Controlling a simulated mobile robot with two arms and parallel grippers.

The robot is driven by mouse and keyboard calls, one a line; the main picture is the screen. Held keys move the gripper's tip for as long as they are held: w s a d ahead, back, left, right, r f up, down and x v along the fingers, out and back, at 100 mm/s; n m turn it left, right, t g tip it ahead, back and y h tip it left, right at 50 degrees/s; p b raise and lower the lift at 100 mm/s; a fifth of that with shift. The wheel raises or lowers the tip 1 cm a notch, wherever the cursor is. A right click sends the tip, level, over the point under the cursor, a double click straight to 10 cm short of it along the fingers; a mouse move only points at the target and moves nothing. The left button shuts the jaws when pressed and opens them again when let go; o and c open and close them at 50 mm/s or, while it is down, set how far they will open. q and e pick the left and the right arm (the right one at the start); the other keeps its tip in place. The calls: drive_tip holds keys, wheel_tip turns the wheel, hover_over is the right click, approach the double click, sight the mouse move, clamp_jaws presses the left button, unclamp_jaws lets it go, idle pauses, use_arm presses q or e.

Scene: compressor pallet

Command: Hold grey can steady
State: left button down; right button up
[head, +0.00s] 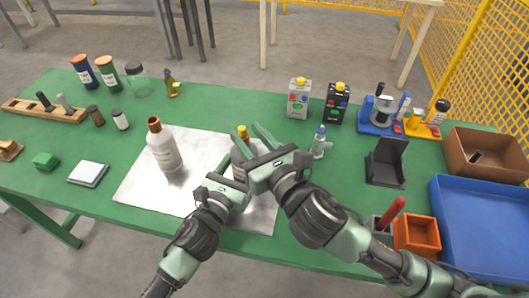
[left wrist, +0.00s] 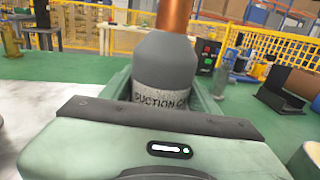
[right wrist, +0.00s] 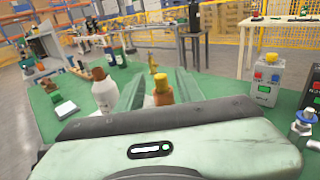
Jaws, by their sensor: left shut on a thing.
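The grey can (left wrist: 165,65) stands upright between my left gripper's fingers in the left wrist view, with a copper neck (left wrist: 174,15) and a label partly reading "SUCTION". My left gripper (head: 234,176) is shut on it; its fingertips are largely hidden in the head view. My right gripper (head: 254,139) is open above the can. In the right wrist view, the copper neck and its yellow cap (right wrist: 162,84) show between the right fingers, with gaps on both sides. The can's body is mostly hidden by my grippers in the head view.
A pale bottle with a copper neck (head: 164,150) stands left on the silver mat (head: 140,190). A small clear bottle (head: 319,146) and a black stand (head: 386,165) are to the right. Grey (head: 298,103) and black (head: 336,107) boxes stand behind. An orange bin (head: 416,236) and blue tray (head: 485,235) are at right.

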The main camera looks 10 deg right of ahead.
drive_tip(key=v, duration=0.8)
drive_tip(key=shift+s+d, duration=0.2)
drive_tip(key=shift+s, duration=0.2)
use_arm(q)
drive_tip(key=shift+c, duration=1.5)
unclamp_jaws()
